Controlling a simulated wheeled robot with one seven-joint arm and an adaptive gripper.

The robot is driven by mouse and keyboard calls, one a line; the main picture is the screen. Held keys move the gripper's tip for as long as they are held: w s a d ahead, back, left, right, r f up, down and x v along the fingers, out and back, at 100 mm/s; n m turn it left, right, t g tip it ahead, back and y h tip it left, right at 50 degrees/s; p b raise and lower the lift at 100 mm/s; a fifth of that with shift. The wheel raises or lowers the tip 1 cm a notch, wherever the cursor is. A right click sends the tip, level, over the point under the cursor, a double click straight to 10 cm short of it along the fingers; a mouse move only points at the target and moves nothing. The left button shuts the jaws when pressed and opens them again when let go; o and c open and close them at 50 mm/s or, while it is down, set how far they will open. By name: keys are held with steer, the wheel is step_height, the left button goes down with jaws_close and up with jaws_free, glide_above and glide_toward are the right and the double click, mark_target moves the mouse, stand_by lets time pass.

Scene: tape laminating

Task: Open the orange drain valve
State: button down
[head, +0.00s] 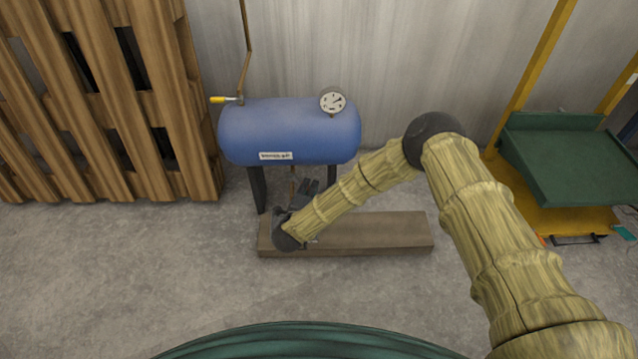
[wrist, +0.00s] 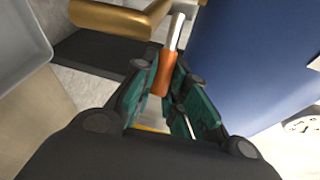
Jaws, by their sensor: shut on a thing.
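The orange drain valve handle (wrist: 164,72), with a pale metal end (wrist: 176,30), stands between my gripper's green fingers in the wrist view. My gripper (wrist: 163,88) is shut on the orange handle. In the head view my gripper (head: 307,190) is low under the blue tank (head: 290,132), and the orange handle is hidden there behind my gripper and wrist. A thin brown pipe hangs under the tank just above the gripper. The tank's blue side also fills the right of the wrist view (wrist: 255,60).
A wooden beam (head: 380,233) lies on the floor below my wrist. Wooden pallets (head: 150,110) stand at left, a green and yellow platform (head: 570,165) at right. The front left floor is clear.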

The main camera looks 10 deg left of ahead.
steer(key=shift+s+a+m+h, duration=0.15)
steer(key=shift+s+m+h, duration=0.15)
steer(key=shift+m+h, duration=0.4)
steer(key=shift+a, duration=0.1)
steer(key=c, duration=1.4)
jaws_free()
steer(key=shift+s, duration=0.1)
steer(key=v, duration=1.2)
steer(key=shift+a+r, duration=0.1)
steer(key=shift+a, duration=0.05)
